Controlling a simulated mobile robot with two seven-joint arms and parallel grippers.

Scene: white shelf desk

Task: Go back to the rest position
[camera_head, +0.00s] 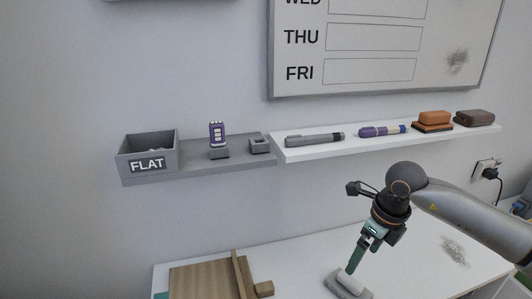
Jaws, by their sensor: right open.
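My right gripper (354,265) comes in on its arm from the right and points down over the white desk (420,262). Its green-grey fingers are open, and their tips are just above or beside a grey block with a pale rounded top (350,283) on the desk. I cannot tell whether they touch it. My left gripper is out of view.
A grey shelf (240,158) holds a grey bin marked FLAT (147,165), a small purple item (217,134) and an empty-looking holder (259,145). A white ledge (300,153) holds markers and erasers below a whiteboard (390,50). A wooden board (205,281) lies front left.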

